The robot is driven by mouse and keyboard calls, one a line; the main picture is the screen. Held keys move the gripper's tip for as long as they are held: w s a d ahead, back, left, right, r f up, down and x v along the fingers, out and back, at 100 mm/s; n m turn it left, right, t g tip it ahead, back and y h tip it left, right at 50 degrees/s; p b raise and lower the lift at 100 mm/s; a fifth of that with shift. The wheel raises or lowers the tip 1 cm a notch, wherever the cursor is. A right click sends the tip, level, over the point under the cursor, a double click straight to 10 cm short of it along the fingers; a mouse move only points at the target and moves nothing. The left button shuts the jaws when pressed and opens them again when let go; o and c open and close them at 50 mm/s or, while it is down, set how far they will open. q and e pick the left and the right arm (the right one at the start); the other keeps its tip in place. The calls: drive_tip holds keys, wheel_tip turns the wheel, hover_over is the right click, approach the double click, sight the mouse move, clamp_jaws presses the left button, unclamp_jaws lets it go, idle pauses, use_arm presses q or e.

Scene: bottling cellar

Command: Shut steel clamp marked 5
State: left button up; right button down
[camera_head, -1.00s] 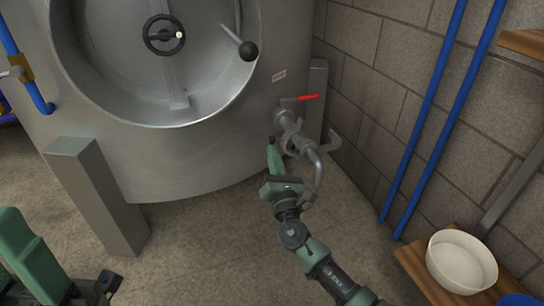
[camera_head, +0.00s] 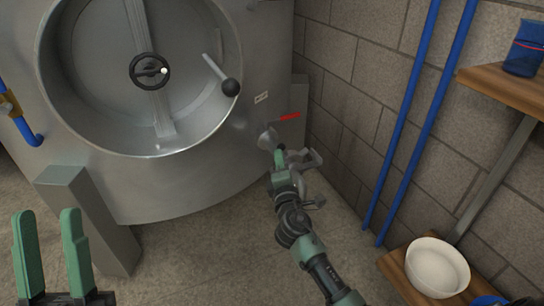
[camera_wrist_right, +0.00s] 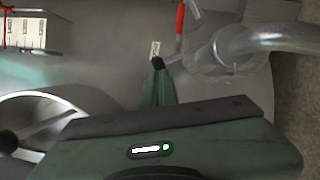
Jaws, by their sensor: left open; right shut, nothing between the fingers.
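The steel outlet fitting (camera_head: 267,138) is low on the tank's right side, with a red lever (camera_head: 289,116) above it. A grey metal piece (camera_head: 312,158) sticks out at its right; my right arm hides much of the fitting. I cannot tell the clamp's state or read a 5. My right gripper (camera_head: 279,152) is shut and empty in front of the fitting. In the right wrist view its fingertips (camera_wrist_right: 158,64) lie left of the fitting (camera_wrist_right: 215,50) and the curved steel pipe (camera_wrist_right: 280,38); contact is not clear. My left gripper (camera_head: 46,213) is open and empty at lower left.
The big steel tank (camera_head: 215,180) with a round door recess and handwheel (camera_head: 150,71) fills the left and middle. A small label (camera_head: 261,97) is unreadable. Blue pipes (camera_head: 410,110) run along the wall. Shelves at right hold a white bowl (camera_head: 437,267) and a blue container (camera_head: 524,48).

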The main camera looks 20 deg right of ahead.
use_arm(q)
drive_tip(key=w+f+g+y+p, duration=0.3)
drive_tip(key=w+f+g, duration=0.45)
drive_tip(key=f, duration=0.35)
use_arm(e)
drive_tip(key=m, duration=0.1)
drive_tip(key=d+m, duration=0.1)
drive_tip(key=d+m+g, duration=0.1)
drive_tip(key=shift+d+r, duration=0.25)
use_arm(q)
drive_tip(key=s+a+f+g+y+p, duration=0.1)
drive_tip(key=s+f+g, duration=0.1)
drive_tip(key=f+g, duration=0.2)
drive_tip(key=s+a+f+g+y+p, duration=0.1)
drive_tip(key=f+g, duration=0.3)
drive_tip(key=f, duration=0.6)
drive_tip(key=shift+s+a+f+n+g+y+p, duration=0.15)
drive_tip(key=shift+s+a+n+g+y+p, duration=0.2)
drive_tip(key=shift+s, duration=0.4)
use_arm(e)
drive_tip(key=shift+w+d+f+m+g+y, duration=0.15)
drive_tip(key=shift+d+f+m+g, duration=0.1)
drive_tip(key=shift+d+m, duration=0.4)
drive_tip(key=shift+s+d+f+m+g+y, duration=0.15)
drive_tip(key=shift+d+f+m, duration=0.1)
drive_tip(key=shift+d+m, duration=0.4)
use_arm(q)
drive_tip(key=shift+s+a, duration=0.1)
use_arm(e)
drive_tip(key=shift+a, duration=0.15)
